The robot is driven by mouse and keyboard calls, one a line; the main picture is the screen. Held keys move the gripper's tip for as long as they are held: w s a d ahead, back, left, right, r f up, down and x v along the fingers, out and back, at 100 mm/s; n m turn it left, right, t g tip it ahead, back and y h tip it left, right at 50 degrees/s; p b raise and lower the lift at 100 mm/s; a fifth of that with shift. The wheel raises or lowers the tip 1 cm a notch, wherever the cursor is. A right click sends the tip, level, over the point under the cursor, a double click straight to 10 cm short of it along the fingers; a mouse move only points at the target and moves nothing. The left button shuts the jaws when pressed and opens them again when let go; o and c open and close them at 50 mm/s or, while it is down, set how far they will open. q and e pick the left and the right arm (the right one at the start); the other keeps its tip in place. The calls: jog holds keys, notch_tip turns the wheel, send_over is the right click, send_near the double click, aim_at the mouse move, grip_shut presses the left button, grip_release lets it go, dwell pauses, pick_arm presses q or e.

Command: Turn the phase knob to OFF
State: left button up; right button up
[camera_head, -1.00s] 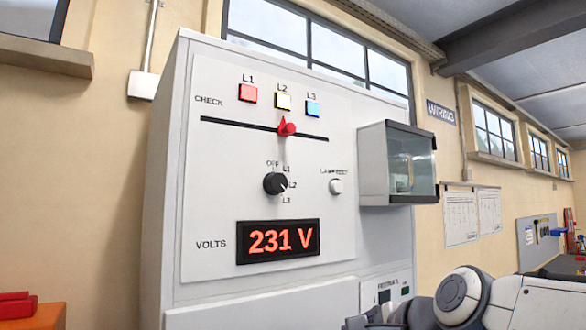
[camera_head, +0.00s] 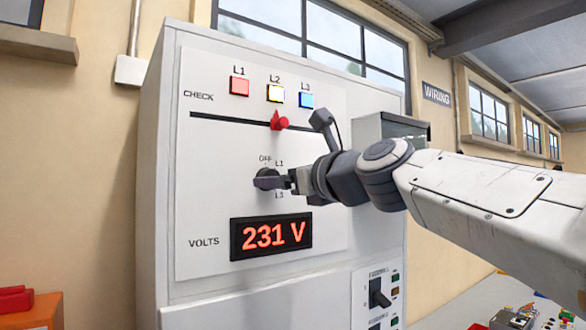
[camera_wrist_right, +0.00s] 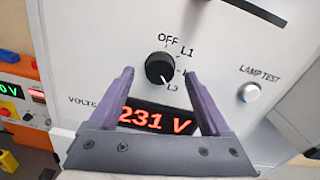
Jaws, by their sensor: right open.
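The round black phase knob (camera_head: 265,180) sits on the white panel, partly hidden by my right gripper in the head view. In the right wrist view the knob (camera_wrist_right: 160,68) is clear, with OFF above it and L1 to L3 down its right side. Its white mark points down and right, on the L2–L3 side; I cannot tell which exactly. My right gripper (camera_wrist_right: 159,73) is open and empty, its two purple fingers to either side of the knob in the picture. Whether they reach around it is unclear. In the head view the gripper (camera_head: 280,181) overlaps the knob's right side. My left gripper is out of view.
A red display (camera_head: 271,236) reading 231 V is below the knob. Above are a slot with a red pointer (camera_head: 278,121) under L2 and coloured lamps. A lamp test button (camera_wrist_right: 249,92) and a glass-fronted box (camera_head: 390,128) are to the right.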

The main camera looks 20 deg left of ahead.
jog(key=shift+x, duration=1.15)
grip_shut()
